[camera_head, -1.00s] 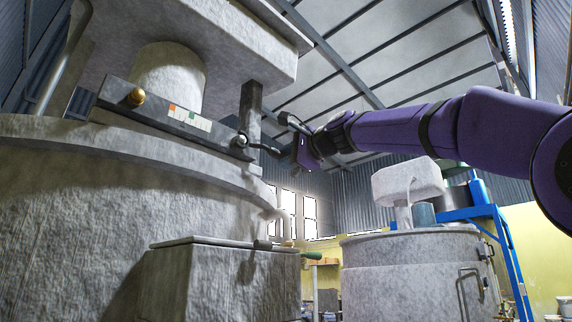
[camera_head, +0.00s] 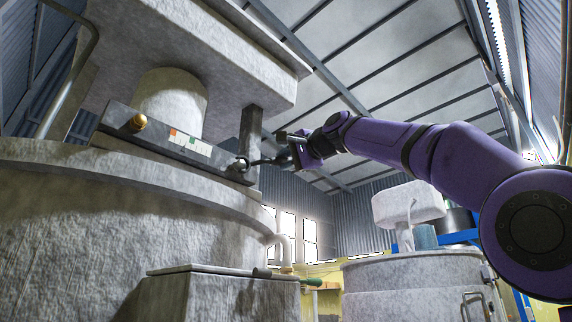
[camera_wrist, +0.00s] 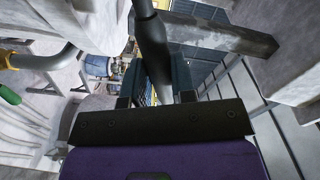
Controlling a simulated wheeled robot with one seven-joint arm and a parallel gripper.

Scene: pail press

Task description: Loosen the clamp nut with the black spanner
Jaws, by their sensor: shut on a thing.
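The clamp bar (camera_head: 165,144), a dark flat bar with a coloured label strip, lies across the rim of the large grey vessel at the left. The clamp nut (camera_head: 240,164) is at the bar's right end. My gripper (camera_head: 297,154) is right of the nut and shut on the black spanner (camera_head: 268,160). The spanner reaches left from my gripper to the nut, its head touching or around it; I cannot tell which. In the wrist view the spanner's dark shaft (camera_wrist: 152,48) runs up between the fingers of my gripper (camera_wrist: 157,88) and out of frame.
A dark upright post (camera_head: 250,130) stands close behind the nut, under a big grey block (camera_head: 200,45). A brass knob (camera_head: 137,122) sits on the bar's left part. A grey box (camera_head: 225,292) stands below. Another vessel (camera_head: 412,285) stands at the right, with free air between.

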